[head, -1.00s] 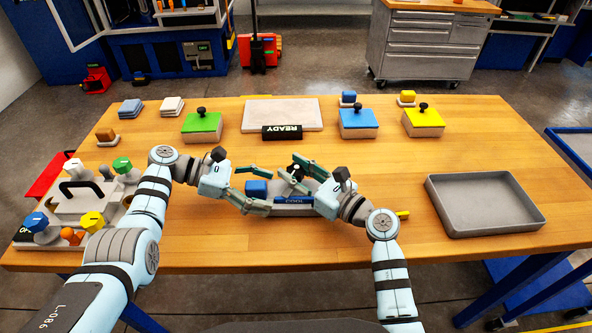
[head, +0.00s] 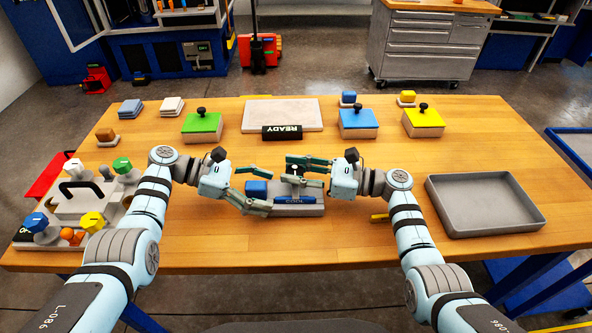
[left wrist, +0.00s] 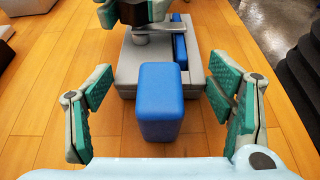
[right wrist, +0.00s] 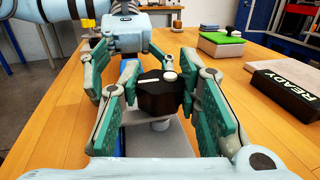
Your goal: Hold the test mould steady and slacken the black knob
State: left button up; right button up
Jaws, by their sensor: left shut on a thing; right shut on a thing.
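The test mould (head: 313,210) is a low grey base with a blue COOL plate on its front and a blue block (left wrist: 160,105) at its left end. My left gripper (head: 266,190) has its fingers widely spread around this end. The fingertips bear on the grey base's sides, with the blue block between the fingers. The black knob (right wrist: 157,97) is faceted, with a white line on top, above the mould. My right gripper (head: 297,171) is shut on the knob from the right, a pad on either side. In the head view the fingers mostly hide the knob.
A grey tray (head: 487,228) stands at right. At left is a grey fixture (head: 62,205) with coloured knobs. Green (head: 202,124), blue (head: 359,119) and yellow (head: 424,118) lidded boxes and a READY sign (head: 282,132) stand behind. The table between mould and tray is mostly clear.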

dwell(0.4)
jog(key=o, duration=1.2)
jog(key=shift+c, duration=0.2)
jog(key=shift+d, duration=0.1)
jog(key=v, duration=1.2)
